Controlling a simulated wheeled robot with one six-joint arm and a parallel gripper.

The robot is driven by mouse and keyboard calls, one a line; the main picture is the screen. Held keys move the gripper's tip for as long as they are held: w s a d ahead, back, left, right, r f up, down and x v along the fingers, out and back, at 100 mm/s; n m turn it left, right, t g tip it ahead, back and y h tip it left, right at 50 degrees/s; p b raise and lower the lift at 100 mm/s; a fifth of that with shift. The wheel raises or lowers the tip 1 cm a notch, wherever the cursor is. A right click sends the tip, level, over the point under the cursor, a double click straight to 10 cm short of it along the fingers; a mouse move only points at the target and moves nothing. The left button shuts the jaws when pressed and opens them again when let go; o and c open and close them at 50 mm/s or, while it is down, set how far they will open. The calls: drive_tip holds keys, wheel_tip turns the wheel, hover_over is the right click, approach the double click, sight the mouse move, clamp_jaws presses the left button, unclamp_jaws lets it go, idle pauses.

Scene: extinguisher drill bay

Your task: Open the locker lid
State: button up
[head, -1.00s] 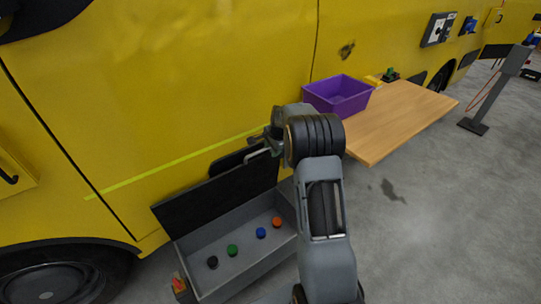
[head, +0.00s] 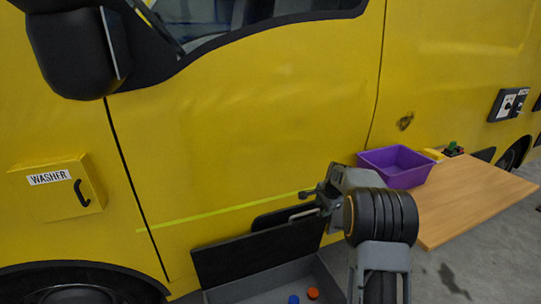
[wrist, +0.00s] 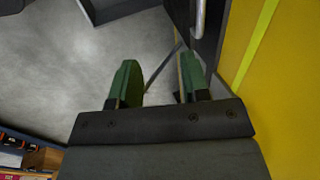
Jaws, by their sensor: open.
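The grey locker (head: 275,279) stands low against the yellow vehicle, at the bottom of the head view. Its black lid (head: 235,258) stands raised, leaning toward the vehicle side, and the box is open below it. A pale bar handle (head: 303,212) shows by the lid's upper right; it also appears in the wrist view (wrist: 199,20). My gripper (head: 312,200) is beside the handle, at the lid's upper right. In the wrist view its green fingers (wrist: 158,68) are apart with nothing between them. The handle lies beyond and right of the fingers.
Blue (head: 293,299) and orange (head: 313,293) round pieces lie in the locker. A wooden table (head: 465,200) with a purple bin (head: 398,166) stands right of my arm. A yellow WASHER box (head: 58,187) is on the vehicle at left. Grey floor is clear at lower right.

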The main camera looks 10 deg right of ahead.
drive_tip(key=s+a+f+n+g, duration=0.2)
drive_tip(key=s+n, duration=0.3)
drive_tip(key=s, duration=0.1)
drive_tip(key=s+a+r+n+t+p, duration=0.1)
drive_tip(key=s+a+r+n+p, duration=0.4)
drive_tip(key=s+r, duration=0.5)
drive_tip(key=s+a+r+n+t+p, duration=0.1)
drive_tip(key=s+a+r+n+p, duration=0.4)
drive_tip(key=s, duration=0.9)
drive_tip(key=a+r, duration=0.3)
drive_tip(key=r, duration=0.2)
drive_tip(key=shift+s+a+r+n+h, duration=0.15)
drive_tip(key=shift+s+r+n+h, duration=0.1)
drive_tip(key=shift+s+n+h, duration=0.05)
